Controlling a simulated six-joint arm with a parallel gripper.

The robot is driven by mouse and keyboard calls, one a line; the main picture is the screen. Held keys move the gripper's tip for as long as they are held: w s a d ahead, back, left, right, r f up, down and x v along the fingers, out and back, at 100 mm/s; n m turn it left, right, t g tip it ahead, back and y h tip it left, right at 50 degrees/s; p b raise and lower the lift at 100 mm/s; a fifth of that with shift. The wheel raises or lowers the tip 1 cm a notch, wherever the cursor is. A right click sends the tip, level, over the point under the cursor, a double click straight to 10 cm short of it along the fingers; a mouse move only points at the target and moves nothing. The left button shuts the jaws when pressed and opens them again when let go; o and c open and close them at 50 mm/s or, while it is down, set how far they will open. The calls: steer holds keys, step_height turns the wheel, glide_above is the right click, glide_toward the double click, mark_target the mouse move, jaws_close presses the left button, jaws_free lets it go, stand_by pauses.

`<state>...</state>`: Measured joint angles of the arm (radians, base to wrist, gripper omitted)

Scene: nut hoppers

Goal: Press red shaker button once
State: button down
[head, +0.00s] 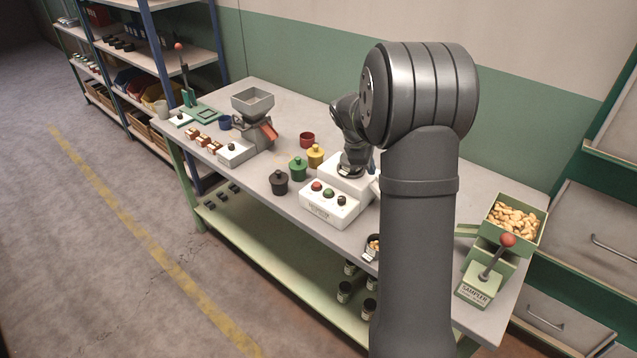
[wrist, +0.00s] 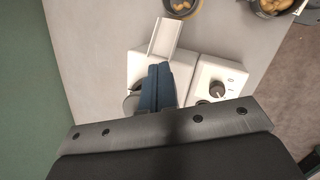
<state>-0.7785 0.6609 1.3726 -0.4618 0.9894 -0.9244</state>
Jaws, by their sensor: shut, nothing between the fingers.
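The red button (head: 317,186) is the leftmost control on the sloped front panel of a white box (head: 327,208), beside a green button (head: 328,193) and a black knob (head: 341,200). In the wrist view the panel (wrist: 228,72) lies right of the fingers, with the black knob (wrist: 217,88) showing; the red button cannot be seen there. My gripper (wrist: 158,70) is shut and empty, its blue fingers over the white machine body behind the panel. In the head view my gripper (head: 371,162) is partly hidden by my arm, behind and right of the red button, not touching it.
Black (head: 279,183), green (head: 298,169) and yellow (head: 315,155) lidded jars stand left of the panel. A grey hopper (head: 253,103) is farther left. The sampler (head: 480,279) with a nut bin (head: 515,214) stands at right. Nut cups (wrist: 182,8) sit beyond a white chute (wrist: 166,38).

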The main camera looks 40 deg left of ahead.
mark_target(314, 186)
steer(key=s+a+r+n+t+y, duration=0.1)
steer(key=s+a+n+t, duration=0.1)
steer(key=a, duration=0.5)
steer(key=s+a+r+n+t+y, duration=0.1)
steer(key=s+a+r+n+t, duration=0.1)
steer(key=s+a+n, duration=0.2)
steer(key=s+a, duration=0.1)
steer(key=a, duration=0.1)
steer(key=shift+s+a+t+y, duration=0.35)
steer(key=shift+a+t+y, duration=0.05)
steer(key=shift+f, duration=4.45)
steer(key=shift+f, duration=0.4)
steer(key=shift+f, duration=0.5)
steer(key=shift+r, duration=0.95)
